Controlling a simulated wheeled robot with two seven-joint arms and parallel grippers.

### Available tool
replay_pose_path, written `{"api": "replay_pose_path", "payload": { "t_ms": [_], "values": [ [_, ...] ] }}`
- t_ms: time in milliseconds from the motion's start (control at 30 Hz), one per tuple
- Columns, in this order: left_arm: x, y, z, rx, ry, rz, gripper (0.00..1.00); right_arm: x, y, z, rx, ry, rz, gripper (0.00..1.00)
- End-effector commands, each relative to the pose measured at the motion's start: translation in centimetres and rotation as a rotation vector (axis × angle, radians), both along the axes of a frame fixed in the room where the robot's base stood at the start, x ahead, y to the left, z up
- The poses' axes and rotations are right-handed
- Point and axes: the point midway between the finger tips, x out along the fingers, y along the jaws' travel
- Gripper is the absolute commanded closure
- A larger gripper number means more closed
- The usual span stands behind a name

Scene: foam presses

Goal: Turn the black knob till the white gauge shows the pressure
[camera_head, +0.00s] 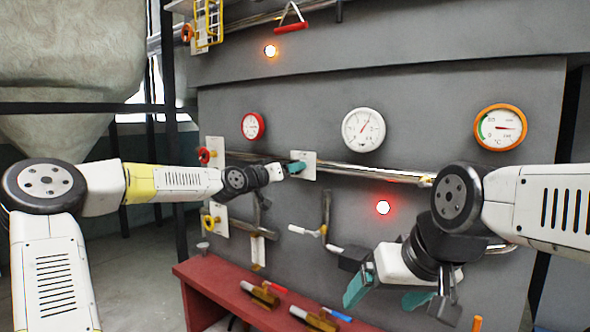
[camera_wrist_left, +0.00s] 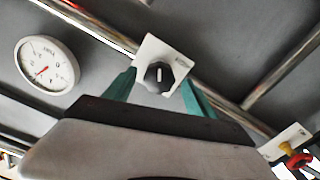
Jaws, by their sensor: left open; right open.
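The white gauge (camera_head: 363,130) is on the grey panel, its red needle pointing up and to the right in the head view. It also shows at the left of the left wrist view (camera_wrist_left: 47,65). The black knob (camera_wrist_left: 159,76) sits on a white plate (camera_head: 309,165) on the panel; the head view hides the knob behind my left gripper (camera_head: 294,168). In the left wrist view, the teal fingers of my left gripper (camera_wrist_left: 160,93) are open on either side of the knob; contact is unclear. My right gripper (camera_head: 388,293) is open and empty at the lower right.
A small red gauge (camera_head: 253,125) and an orange-rimmed gauge (camera_head: 500,128) flank the white one. Pipes cross the panel, with a red valve (camera_head: 206,155) and yellow valve (camera_head: 208,221) at left. A red bench (camera_head: 205,284) holds tools. A red lamp (camera_head: 383,208) glows.

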Motion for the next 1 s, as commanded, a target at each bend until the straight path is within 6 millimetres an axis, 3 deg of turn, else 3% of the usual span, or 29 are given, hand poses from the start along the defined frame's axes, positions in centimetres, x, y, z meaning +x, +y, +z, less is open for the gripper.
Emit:
{"api": "replay_pose_path", "payload": {
  "t_ms": [300,733,867,1000],
  "values": [
    [-3.0,2.2,0.0,0.002,-0.001,0.0,0.35,0.0,0.0,0.0,0.0,0.0,0.0,0.14],
    [-3.5,1.8,-0.4,0.016,0.008,-0.007,0.35,0.0,0.0,0.0,0.0,0.0,0.0,0.14],
    [-5.1,-1.2,-3.4,0.121,0.073,-0.049,0.35,0.0,0.0,0.0,0.0,0.0,0.0,0.14],
    [-9.3,-4.5,-9.5,0.358,0.219,-0.095,0.35,0.0,0.0,0.0,0.0,0.0,0.0,0.14]
  ]
}}
